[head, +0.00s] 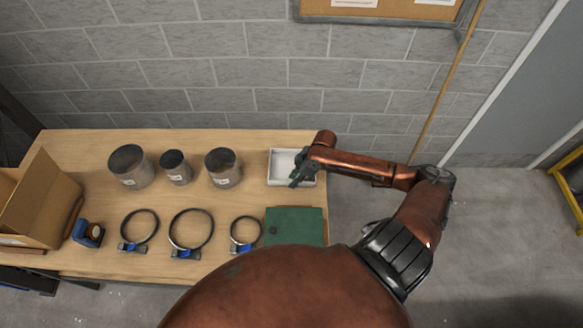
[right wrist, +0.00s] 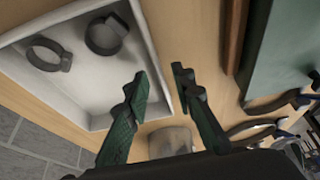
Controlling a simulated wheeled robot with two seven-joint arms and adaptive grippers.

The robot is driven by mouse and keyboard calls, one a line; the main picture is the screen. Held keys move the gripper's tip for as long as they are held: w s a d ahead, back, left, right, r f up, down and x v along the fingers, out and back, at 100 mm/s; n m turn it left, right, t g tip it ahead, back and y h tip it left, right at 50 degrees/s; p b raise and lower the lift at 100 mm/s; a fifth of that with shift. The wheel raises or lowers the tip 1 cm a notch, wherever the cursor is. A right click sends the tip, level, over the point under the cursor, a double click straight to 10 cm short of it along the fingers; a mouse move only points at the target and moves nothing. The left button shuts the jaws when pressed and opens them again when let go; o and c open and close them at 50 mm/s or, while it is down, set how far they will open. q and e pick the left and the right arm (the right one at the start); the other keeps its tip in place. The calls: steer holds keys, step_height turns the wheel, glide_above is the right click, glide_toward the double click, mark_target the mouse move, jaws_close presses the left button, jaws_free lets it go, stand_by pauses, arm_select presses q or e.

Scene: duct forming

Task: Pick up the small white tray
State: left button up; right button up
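The small white tray (head: 279,158) sits on the wooden table near its right end. In the right wrist view the white tray (right wrist: 88,80) holds two dark ring clamps (right wrist: 105,34). My right gripper (head: 297,180) is over the tray's right part in the head view. In the right wrist view my right gripper (right wrist: 160,74) is open and empty. Its left finger shows over the tray's wall and its right finger outside the wall, over bare wood. I cannot tell whether either finger touches the tray. My left gripper is not in view.
A green mat or board (head: 297,226) lies just in front of the tray. Several metal cylinders (head: 222,167) stand to its left, with ring clamps (head: 191,230) in front of them. An open cardboard box (head: 38,205) is at the far left. A block wall is behind.

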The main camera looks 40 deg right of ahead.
steer(key=shift+x, duration=1.2)
jaws_close()
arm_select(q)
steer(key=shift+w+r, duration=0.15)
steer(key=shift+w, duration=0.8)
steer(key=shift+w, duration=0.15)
